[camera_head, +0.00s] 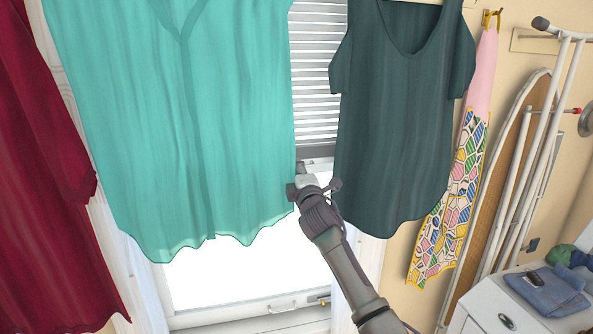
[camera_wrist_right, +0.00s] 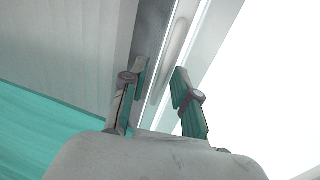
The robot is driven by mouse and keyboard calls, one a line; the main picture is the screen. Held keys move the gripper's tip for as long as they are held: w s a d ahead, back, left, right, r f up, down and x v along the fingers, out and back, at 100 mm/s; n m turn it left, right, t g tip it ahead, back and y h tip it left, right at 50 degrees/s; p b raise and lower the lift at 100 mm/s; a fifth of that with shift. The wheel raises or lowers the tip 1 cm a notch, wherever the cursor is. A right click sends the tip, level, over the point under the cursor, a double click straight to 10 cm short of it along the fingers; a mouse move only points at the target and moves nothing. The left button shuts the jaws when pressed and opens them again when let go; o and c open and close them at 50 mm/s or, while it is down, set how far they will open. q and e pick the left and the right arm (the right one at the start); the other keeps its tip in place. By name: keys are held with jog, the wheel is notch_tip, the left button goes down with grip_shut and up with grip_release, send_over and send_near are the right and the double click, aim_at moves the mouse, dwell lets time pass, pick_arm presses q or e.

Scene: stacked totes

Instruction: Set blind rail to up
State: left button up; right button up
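The blind (camera_head: 315,75) hangs in the window between two garments, with light slats closely stacked. Its grey bottom rail (camera_head: 316,151) sits about halfway down the window, with bright glass below. My right gripper (camera_head: 303,168) reaches up to just below the rail, between the garments. In the wrist view the right gripper (camera_wrist_right: 160,80) has its two fingers apart, with pale and grey strips (camera_wrist_right: 185,45) of the rail area running behind and between them. I cannot tell whether either finger touches the rail. The rail's left part is hidden by the turquoise blouse. My left gripper is not in view.
A turquoise blouse (camera_head: 190,130) hangs close left of my gripper and a dark green top (camera_head: 400,120) close right. A dark red garment (camera_head: 45,190) hangs far left. An ironing board (camera_head: 500,200) and white cabinet (camera_head: 510,305) stand at right.

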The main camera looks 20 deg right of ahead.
jog(key=shift+f, duration=0.1)
jog(key=shift+s, duration=0.1)
jog(key=s+f, duration=0.2)
jog(key=s, duration=0.9)
jog(key=shift+s+a, duration=0.3)
jog(key=shift+a, duration=0.05)
jog(key=shift+f, duration=0.1)
